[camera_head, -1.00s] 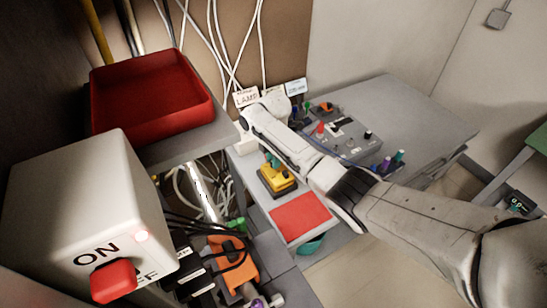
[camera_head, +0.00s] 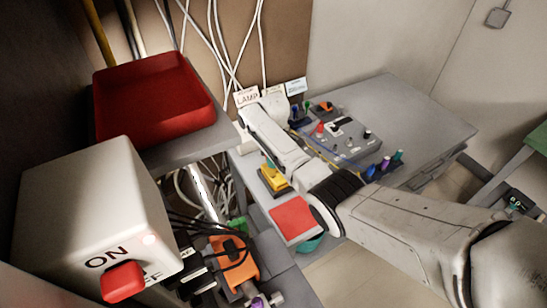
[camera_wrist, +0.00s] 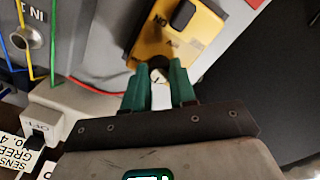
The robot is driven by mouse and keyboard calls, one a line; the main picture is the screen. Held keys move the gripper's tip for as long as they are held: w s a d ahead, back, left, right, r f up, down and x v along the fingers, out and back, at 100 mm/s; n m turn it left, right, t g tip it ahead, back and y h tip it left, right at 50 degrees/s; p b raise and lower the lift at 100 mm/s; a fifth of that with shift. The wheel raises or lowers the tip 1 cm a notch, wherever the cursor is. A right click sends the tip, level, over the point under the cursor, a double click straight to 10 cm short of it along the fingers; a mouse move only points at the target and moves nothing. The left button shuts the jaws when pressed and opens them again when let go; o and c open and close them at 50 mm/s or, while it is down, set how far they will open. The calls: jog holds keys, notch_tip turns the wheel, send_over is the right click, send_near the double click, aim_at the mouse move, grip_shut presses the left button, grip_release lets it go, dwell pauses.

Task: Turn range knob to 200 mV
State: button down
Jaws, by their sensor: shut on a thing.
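The yellow meter (camera_head: 272,178) on a dark base sits on the grey bench beside my arm in the head view. In the wrist view its yellow face (camera_wrist: 187,40) carries small dark markings and a black part near the top. The green fingers of my gripper (camera_wrist: 159,88) are shut on a small whitish round piece (camera_wrist: 158,75) at the near edge of the yellow face. It looks like the range knob, with a dark mark on it. The fingers hide its sides, and I cannot read its setting. In the head view my arm covers most of the gripper.
A grey control panel (camera_head: 345,133) with coloured knobs stands right of my arm. A red pad (camera_head: 293,218) lies in front of the meter. A red tray (camera_head: 150,98) and a white ON/OFF box (camera_head: 90,205) are at left. Cables hang behind.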

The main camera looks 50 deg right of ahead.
jog(key=shift+m, duration=1.6)
jog(key=c, duration=0.9)
grip_release()
jog(key=shift+r, duration=0.1)
notch_tip(320, 180, up, 11)
jog(key=shift+f+b, duration=0.2)
jog(key=shift+b, duration=0.1)
